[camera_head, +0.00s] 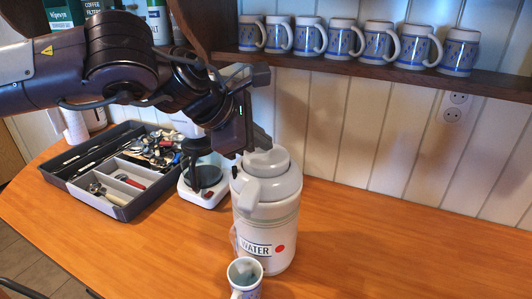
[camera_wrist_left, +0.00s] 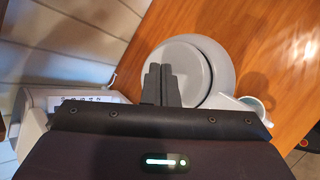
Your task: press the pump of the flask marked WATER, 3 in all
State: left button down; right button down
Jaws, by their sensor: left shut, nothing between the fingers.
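The flask marked WATER (camera_head: 268,215) stands upright on the wooden counter, white-grey with a label and a red dot low on its front. Its round grey pump top (camera_head: 267,160) also shows in the left wrist view (camera_wrist_left: 205,62). My left gripper (camera_head: 262,138) is shut and empty, its fingertips just over the back left part of the pump top. I cannot tell whether they touch it. In the left wrist view the closed fingers (camera_wrist_left: 160,84) overlap the lid's edge. A patterned cup (camera_head: 245,281) stands in front of the flask below its spout. My right gripper is not in view.
A grey utensil tray (camera_head: 118,208) lies at the left. Several patterned mugs (camera_head: 341,40) line the shelf (camera_head: 400,72) above. The counter right of the flask (camera_head: 390,240) is clear.

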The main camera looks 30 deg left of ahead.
aim_at(261, 155)
pick_arm(q)
jog(key=shift+f+b, duration=0.95)
jog(key=shift+f, duration=0.15)
dwell(0.7)
jog(key=shift+r, duration=0.1)
jog(key=shift+r+p, duration=1.05)
jog(key=shift+r, duration=0.35)
jog(key=shift+r+p, duration=1.85)
jog(key=shift+r, duration=0.75)
jog(key=shift+f, duration=0.1)
